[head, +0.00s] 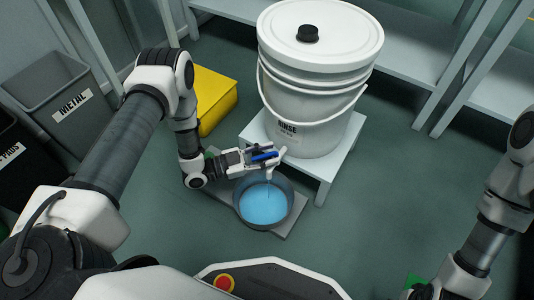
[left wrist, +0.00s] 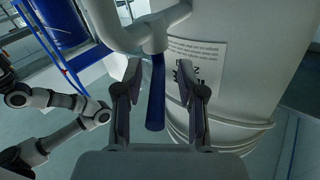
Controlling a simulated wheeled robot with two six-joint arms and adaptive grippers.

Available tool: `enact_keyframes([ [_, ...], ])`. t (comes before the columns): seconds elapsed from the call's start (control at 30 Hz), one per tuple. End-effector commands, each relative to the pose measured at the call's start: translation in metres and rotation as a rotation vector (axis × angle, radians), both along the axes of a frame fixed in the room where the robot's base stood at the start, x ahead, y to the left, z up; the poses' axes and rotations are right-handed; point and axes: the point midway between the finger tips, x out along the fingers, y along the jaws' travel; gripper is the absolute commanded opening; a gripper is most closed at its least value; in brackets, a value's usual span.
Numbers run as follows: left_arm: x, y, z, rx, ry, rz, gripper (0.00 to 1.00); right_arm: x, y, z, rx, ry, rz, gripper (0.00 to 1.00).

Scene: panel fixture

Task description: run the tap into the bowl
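The white rinse bucket (head: 318,115) has a white tap (head: 270,173) low on its front, with a blue lever (head: 265,156). A thin stream runs from the spout into the dark bowl (head: 264,227) below, which holds blue liquid (head: 260,207). My left gripper (head: 262,158) is at the tap. In the left wrist view, the lever (left wrist: 156,95) hangs between the open fingers of the left gripper (left wrist: 158,92), with a gap on each side. The tap body (left wrist: 140,28) is just beyond it. My right arm shows at the lower right of the head view, but its gripper is out of the picture.
The bucket stands on a low white stand (head: 346,152). The bowl is on a grey board (head: 292,224) on the floor. Shelves (head: 415,50) are behind. The floor at right is clear.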

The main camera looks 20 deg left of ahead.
Motion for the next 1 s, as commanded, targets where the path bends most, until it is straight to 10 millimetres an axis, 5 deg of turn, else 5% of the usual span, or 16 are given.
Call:
enact_keyframes([
  [0.23, -0.011, 0.014, -0.001, 0.000, 0.004, 0.004, 0.39, 0.000, 0.000, 0.000, 0.000, 0.000, 0.000, 0.40],
  [0.63, -0.068, 0.086, 0.000, 0.000, 0.000, 0.004, 0.39, 0.000, 0.000, 0.000, 0.000, 0.000, 0.000, 0.40],
  [1.0, -0.076, 0.093, 0.000, 0.000, 0.000, -0.001, 0.39, 0.000, 0.000, 0.000, 0.000, 0.000, 0.000, 0.40],
])
